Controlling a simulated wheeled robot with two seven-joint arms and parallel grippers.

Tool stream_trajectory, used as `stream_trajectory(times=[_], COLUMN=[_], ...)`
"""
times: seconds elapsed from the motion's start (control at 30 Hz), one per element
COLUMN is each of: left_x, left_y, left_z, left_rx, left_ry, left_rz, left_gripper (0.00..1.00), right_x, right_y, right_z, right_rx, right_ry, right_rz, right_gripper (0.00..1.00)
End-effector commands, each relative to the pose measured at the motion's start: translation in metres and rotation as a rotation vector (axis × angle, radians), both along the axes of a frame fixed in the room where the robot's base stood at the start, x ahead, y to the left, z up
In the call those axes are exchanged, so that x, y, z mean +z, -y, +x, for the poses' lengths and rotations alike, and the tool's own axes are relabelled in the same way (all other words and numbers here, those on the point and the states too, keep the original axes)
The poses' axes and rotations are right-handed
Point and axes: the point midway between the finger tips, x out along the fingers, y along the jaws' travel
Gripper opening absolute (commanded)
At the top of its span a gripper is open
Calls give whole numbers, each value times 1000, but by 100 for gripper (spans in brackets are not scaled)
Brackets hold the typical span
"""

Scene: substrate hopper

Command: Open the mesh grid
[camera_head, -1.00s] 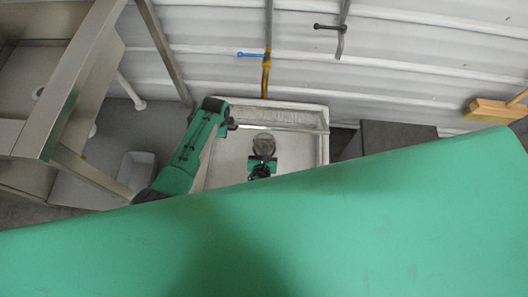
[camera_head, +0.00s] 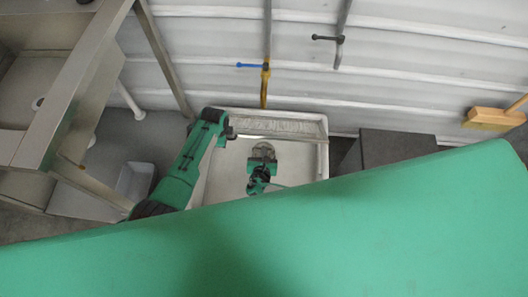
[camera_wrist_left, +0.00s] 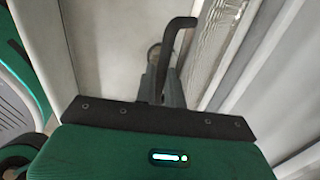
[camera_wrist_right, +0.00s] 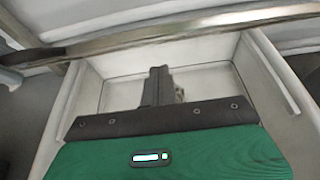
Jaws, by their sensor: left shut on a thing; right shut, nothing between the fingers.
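The mesh grid (camera_head: 285,127) is a pale, finely textured panel with a metal edge along the back of the white hopper basin (camera_head: 323,160). Its mesh (camera_wrist_left: 216,42) also shows at the upper right of the left wrist view. My left gripper (camera_head: 230,131) is at the basin's back left corner. In the left wrist view its fingers (camera_wrist_left: 170,88) are shut on a dark bent handle (camera_wrist_left: 178,30). My right gripper (camera_head: 263,153) is over the basin's middle. In the right wrist view its fingers (camera_wrist_right: 157,85) are together and empty, below a metal bar (camera_wrist_right: 200,32).
A steel frame (camera_head: 85,80) stands at the left. A dark grey box (camera_head: 390,147) is right of the basin. Pipes with a blue-handled valve (camera_head: 252,66) run down the wall behind. A wooden brush (camera_head: 493,117) is at far right. My green body hides the foreground.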

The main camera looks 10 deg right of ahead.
Motion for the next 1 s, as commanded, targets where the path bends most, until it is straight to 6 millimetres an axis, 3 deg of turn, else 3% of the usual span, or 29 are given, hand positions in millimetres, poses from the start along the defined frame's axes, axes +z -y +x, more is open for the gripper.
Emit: stream_trajectory(times=[0.03,0.3,0.57,0.6,0.7,1.0], left_x=[1,1,1,1,0,1], left_y=[-9,-9,-9,-9,-8,-4], left_z=[4,4,4,4,4,1], left_rx=[6,6,6,6,4,2], left_ry=[6,6,6,6,4,2], left_rz=[13,13,13,13,11,6], left_gripper=[0,0,0,16,33,33], right_x=[1,14,15,15,15,15], right_y=[0,3,3,3,3,3], right_z=[0,8,8,8,8,8], right_rx=[0,-1,0,0,0,0], right_ry=[0,1,0,0,0,0], right_rz=[0,2,0,0,0,0], right_gripper=[0,0,0,0,0,0])
